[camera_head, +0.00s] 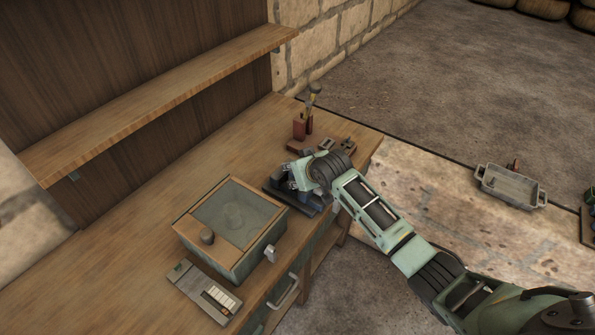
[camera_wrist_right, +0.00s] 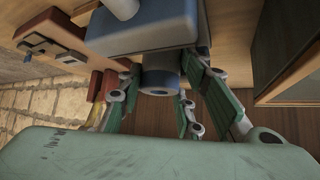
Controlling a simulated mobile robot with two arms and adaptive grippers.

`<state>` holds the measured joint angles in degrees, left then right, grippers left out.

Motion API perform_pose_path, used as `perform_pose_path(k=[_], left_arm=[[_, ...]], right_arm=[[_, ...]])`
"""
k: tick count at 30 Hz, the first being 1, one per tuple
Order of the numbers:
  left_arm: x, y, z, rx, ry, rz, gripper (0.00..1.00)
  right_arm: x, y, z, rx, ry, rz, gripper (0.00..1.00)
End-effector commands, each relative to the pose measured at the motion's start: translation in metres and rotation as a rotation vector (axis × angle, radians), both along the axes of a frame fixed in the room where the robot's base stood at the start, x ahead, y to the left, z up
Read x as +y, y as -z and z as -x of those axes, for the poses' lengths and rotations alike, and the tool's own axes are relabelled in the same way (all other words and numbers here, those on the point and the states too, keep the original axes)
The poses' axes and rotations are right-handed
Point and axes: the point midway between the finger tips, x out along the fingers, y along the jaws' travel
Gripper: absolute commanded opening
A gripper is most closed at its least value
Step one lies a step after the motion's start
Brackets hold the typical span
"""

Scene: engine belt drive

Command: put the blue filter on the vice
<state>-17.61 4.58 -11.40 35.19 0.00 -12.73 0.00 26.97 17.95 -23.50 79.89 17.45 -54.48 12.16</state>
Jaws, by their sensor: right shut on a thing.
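The blue filter (camera_wrist_right: 158,80), a short blue cylinder with a grey round end, sits between the fingers of my right gripper (camera_wrist_right: 160,95) in the right wrist view. My right gripper is shut on it. The blue vice (camera_wrist_right: 140,32) fills the top of that view, right beside the filter; I cannot tell whether they touch. In the head view, my right gripper (camera_head: 289,182) is low at the vice (camera_head: 308,204) on the bench's right part. The gripper and arm hide much of the vice and the filter there. My left gripper is not in view.
A wooden box with a glass lid (camera_head: 268,211) stands left of the vice on the workbench (camera_head: 130,215). A flat grey device (camera_head: 203,290) lies in front of it. Red blocks (camera_head: 299,127) stand behind the vice. A shelf (camera_head: 150,95) overhangs the back. A metal tray (camera_head: 512,187) lies at right.

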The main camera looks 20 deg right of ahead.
Motion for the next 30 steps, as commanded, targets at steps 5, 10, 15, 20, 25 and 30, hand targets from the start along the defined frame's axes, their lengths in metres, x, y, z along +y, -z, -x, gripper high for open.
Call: perform_pose_path(k=[5, 10, 15, 20, 25, 30], left_arm=[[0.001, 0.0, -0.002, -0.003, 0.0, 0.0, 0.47], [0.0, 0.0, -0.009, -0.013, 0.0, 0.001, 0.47], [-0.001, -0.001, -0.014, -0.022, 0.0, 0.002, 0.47], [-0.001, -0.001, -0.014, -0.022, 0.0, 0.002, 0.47], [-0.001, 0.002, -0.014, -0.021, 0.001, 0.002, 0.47], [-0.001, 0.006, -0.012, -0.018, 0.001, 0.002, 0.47]], right_arm=[[0.0, 0.002, 0.0, 0.001, 0.0, 0.0, 0.43], [0.0, 0.002, 0.0, 0.001, 0.0, 0.0, 0.52], [0.0, 0.001, 0.0, 0.0, 0.0, 0.0, 0.52], [0.0, -0.003, 0.002, -0.001, 0.0, 0.0, 0.52], [-0.002, -0.015, 0.014, -0.002, 0.0, 0.0, 0.52], [-0.006, -0.036, 0.035, -0.003, -0.001, 0.0, 0.52]])
